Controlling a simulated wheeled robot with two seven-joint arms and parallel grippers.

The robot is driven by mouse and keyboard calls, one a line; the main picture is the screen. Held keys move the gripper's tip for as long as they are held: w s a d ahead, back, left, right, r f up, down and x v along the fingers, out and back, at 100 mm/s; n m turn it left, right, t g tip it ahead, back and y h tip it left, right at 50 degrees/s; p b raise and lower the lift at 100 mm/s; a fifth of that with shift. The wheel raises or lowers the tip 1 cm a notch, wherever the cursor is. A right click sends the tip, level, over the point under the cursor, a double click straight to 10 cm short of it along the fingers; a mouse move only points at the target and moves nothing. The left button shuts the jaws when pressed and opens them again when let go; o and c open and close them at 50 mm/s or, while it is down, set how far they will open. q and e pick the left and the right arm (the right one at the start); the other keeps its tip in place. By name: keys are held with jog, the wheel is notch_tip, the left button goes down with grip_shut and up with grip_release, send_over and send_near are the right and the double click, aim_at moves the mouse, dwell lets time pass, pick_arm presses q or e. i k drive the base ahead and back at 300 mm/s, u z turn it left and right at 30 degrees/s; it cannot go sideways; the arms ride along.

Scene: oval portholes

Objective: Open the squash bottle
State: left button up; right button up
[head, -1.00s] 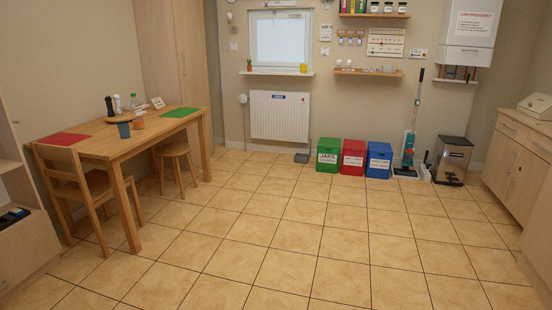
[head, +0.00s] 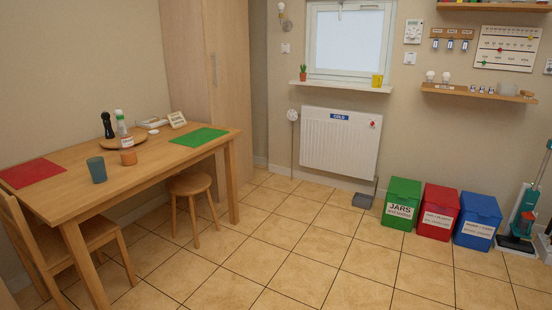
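A clear bottle with a white label and a light cap (head: 122,129) stands upright on the wooden table at the left. It is the only bottle of this kind that I see, and its label is too small to read. A dark pepper mill (head: 107,126) stands just behind it to the left. Neither of my grippers is in view.
The wooden table (head: 150,168) carries a red mat (head: 32,171) and a green mat (head: 199,137). A chair (head: 72,245) and a stool (head: 190,184) stand at its front side. The tiled floor (head: 285,235) is clear up to the bins (head: 438,213).

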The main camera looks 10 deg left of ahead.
aim_at(124, 138)
jog(key=u, duration=0.85)
jog(key=i, duration=2.75)
jog(key=u, duration=0.85)
